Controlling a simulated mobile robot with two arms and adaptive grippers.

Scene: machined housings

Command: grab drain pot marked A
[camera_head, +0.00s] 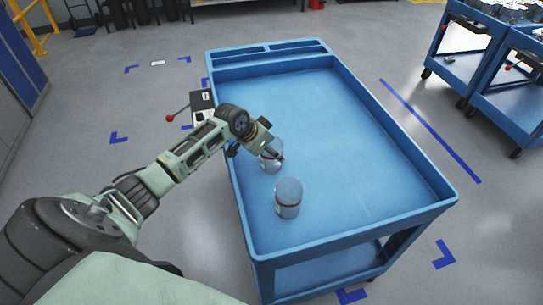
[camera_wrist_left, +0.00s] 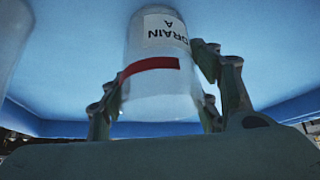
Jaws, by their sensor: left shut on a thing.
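The drain pot marked A (camera_wrist_left: 160,85) is a clear cylinder with a white label reading "DRAIN A", upside down in the left wrist view, and a red band. It also shows in the head view (camera_head: 271,160), near the left edge of the blue cart's top. My left gripper (camera_wrist_left: 158,105) has its fingers on both sides of the pot and is shut on it; in the head view the gripper (camera_head: 268,150) partly hides the pot. A second clear pot (camera_head: 288,199) with a red band stands nearer on the cart. My right gripper is not in view.
The blue cart (camera_head: 345,232) has a raised rim and a divided tray at its far end. Most of its top to the right is clear. More blue carts (camera_head: 520,97) stand at the far right. A dark box with a red-knobbed lever (camera_head: 202,101) is beyond the cart's left edge.

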